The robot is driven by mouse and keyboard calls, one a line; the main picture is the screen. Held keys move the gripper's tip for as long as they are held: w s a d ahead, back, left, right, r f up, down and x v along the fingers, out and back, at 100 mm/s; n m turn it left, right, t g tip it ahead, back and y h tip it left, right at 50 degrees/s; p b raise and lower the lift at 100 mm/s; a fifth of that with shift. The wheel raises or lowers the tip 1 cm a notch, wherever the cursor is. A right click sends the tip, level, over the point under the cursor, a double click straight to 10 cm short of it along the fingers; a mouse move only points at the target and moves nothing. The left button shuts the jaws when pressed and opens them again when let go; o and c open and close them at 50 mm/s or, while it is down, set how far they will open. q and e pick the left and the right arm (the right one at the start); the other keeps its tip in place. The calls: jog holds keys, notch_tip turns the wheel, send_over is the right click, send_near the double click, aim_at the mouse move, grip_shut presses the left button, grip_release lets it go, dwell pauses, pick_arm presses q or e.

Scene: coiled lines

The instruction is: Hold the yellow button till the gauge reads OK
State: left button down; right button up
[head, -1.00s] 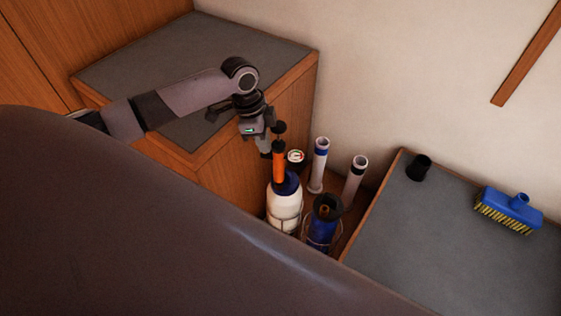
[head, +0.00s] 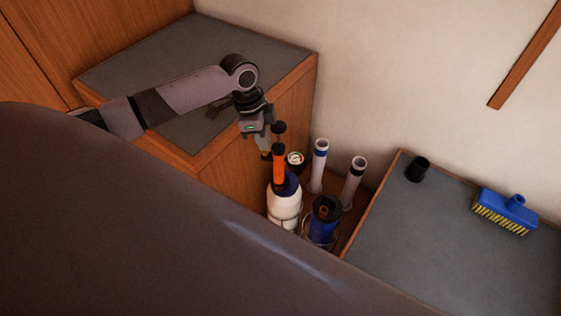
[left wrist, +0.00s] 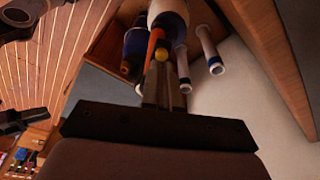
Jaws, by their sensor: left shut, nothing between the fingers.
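The gauge (head: 295,158) is a small round white dial with a dark rim, right of the orange tube (head: 279,165); its reading is too small to tell. The tube rises from a white bottle (head: 284,205) with a dark blue collar. The yellow button (left wrist: 161,54) shows in the left wrist view, just beyond my fingertips; I cannot tell whether they touch it. In the head view the button is hidden. My left gripper (head: 267,153) is shut and empty, pointing down beside the top of the tube. It also shows in the left wrist view (left wrist: 161,70). My right gripper is out of view.
A blue container (head: 323,228) and two pale upright tubes (head: 318,165) (head: 354,182) stand close to the bottle. A grey counter (head: 410,260) at right holds a black cup (head: 417,169) and a blue brush (head: 508,207). A wooden cabinet (head: 240,150) stands behind my gripper.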

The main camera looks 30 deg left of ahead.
pick_arm(q)
jog(key=shift+f+b, duration=0.4)
jog(key=shift+f, duration=0.6)
dwell(1.8)
dwell(0.4)
jog(key=shift+r+p, duration=0.4)
jog(key=shift+r, duration=0.6)
jog(key=shift+f+b, duration=0.4)
jog(key=shift+f, duration=0.55)
dwell(0.7)
jog(key=shift+r+p, duration=0.4)
jog(key=shift+r, duration=0.5)
jog(key=shift+r, duration=0.1)
jog(key=shift+r, duration=2.45)
